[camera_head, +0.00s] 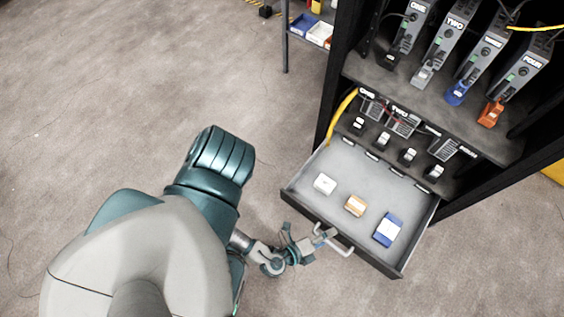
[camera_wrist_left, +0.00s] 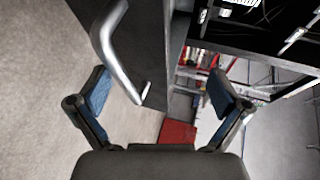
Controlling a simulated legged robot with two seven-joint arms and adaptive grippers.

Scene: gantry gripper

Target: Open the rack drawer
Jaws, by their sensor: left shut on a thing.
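The rack drawer (camera_head: 345,165) is pulled out from the rack, its grey inside showing in the head view. Its silver bar handle (camera_head: 342,246) is on the front face. In the wrist view the handle (camera_wrist_left: 119,60) passes close by the left finger, and my left gripper's (camera_wrist_left: 158,95) blue-padded fingers stand apart; the exact contact is hard to see. My right gripper is not in view.
A white box (camera_head: 324,184), an orange box (camera_head: 355,205) and a blue box (camera_head: 388,229) lie in the drawer. The black rack (camera_head: 345,60) holds several labelled units above it. A yellow cable (camera_head: 341,112) hangs beside the drawer. The floor on the left is clear.

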